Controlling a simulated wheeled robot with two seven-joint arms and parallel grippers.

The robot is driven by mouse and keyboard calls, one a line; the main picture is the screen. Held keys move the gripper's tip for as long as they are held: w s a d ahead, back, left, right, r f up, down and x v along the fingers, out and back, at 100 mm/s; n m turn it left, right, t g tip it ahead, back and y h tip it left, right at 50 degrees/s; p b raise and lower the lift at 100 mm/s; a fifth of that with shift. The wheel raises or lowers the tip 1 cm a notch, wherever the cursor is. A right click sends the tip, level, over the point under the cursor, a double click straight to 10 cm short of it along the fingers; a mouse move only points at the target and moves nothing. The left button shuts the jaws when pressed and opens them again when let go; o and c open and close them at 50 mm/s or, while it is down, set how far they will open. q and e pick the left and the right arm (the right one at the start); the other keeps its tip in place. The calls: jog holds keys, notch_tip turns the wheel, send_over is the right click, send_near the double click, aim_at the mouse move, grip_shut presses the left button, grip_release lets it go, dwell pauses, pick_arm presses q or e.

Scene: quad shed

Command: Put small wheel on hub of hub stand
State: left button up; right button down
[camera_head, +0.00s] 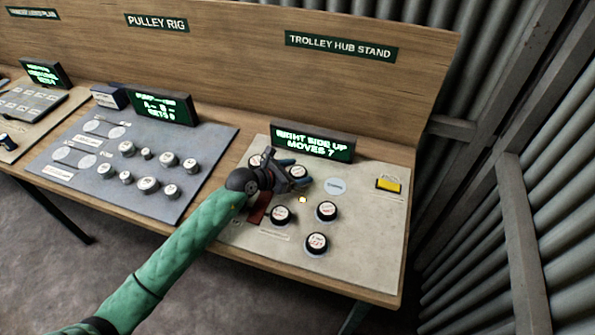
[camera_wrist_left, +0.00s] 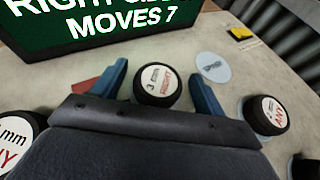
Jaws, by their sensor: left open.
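My left gripper (camera_head: 293,173) is over the back of the pale trolley hub stand board (camera_head: 365,245). In the left wrist view its blue fingers are apart, one on each side of a black wheel with a white top reading "3 mm RIGHT" (camera_wrist_left: 157,85). I cannot tell whether they touch it. That wheel (camera_head: 299,171) shows just beyond the gripper in the head view. Other black wheels with white tops stand on the board, at the back left (camera_head: 255,160), front left (camera_head: 280,214), right (camera_head: 326,210) and front (camera_head: 316,242). I cannot tell which is the small wheel, or identify the hub. My right gripper is not in view.
A display reading "RIGHT SIDE UP MOVES 7" (camera_head: 312,143) stands behind the wheels. A flat pale disc (camera_head: 335,186) and a yellow-and-black item (camera_head: 388,184) lie to the right. A dark red piece (camera_head: 258,208) is beside my arm. The board's front right is clear.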

pick_arm(q)
jog(key=p+v, duration=0.2)
jog(key=v, duration=0.9)
jog(key=shift+s+a+r+p, duration=0.15)
jog(key=shift+a+p, duration=0.1)
jog(key=shift+p, duration=0.05)
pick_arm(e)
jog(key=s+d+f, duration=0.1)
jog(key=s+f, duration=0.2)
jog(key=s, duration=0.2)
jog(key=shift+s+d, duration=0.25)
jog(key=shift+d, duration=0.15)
